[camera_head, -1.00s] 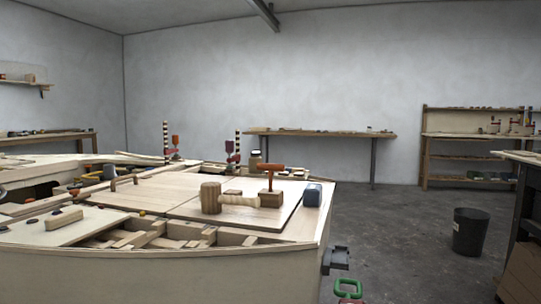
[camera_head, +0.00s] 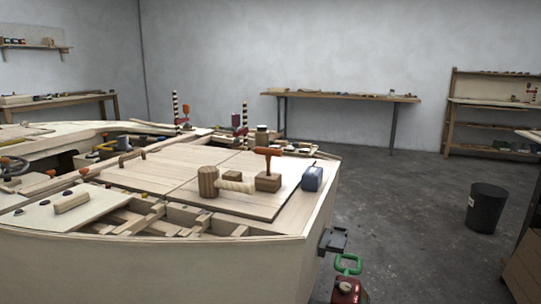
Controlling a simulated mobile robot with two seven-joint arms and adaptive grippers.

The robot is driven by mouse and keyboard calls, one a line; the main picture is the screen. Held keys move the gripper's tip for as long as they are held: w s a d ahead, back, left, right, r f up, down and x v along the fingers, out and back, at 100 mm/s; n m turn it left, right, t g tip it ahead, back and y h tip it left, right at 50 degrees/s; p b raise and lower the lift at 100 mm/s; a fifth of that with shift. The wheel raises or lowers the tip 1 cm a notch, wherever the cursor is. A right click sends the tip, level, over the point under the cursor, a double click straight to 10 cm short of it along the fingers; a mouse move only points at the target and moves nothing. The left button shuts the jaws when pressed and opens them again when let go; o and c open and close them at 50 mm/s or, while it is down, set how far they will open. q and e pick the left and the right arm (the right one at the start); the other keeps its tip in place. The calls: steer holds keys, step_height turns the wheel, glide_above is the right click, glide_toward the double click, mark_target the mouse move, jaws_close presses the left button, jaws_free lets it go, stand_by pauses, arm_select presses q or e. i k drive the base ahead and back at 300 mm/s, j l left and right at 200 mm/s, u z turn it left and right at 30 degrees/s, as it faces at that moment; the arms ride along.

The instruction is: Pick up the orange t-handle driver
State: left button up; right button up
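The orange t-handle driver (camera_head: 268,158) stands upright with its crossbar on top, its lower end at a small brown wooden block (camera_head: 268,182). The block sits on the plywood panel (camera_head: 230,207) on top of the hull. A wooden mallet (camera_head: 210,182) lies just left of the block, its head standing on the panel and its pale handle pointing right. A blue-grey block-like object (camera_head: 313,178) is to the right of the driver. Neither of my grippers shows in the head view.
The hull's side (camera_head: 170,272) fills the front. A vise-like grey bracket (camera_head: 332,240) and a red can with a green handle (camera_head: 346,288) are at its right corner. A black bin (camera_head: 486,207) stands on the floor at right. Clamps (camera_head: 239,122) and jars stand behind the driver.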

mark_target(268, 153)
steer(key=i+l+u, duration=0.1)
steer(key=l+u, duration=0.2)
steer(key=l, duration=0.25)
steer(key=l+u, duration=0.3)
steer(key=l, duration=0.25)
steer(key=i+l+u, duration=0.1)
steer(key=l+u, duration=0.25)
steer(key=l, duration=0.15)
steer(key=l+u, duration=0.35)
steer(key=l, duration=0.2)
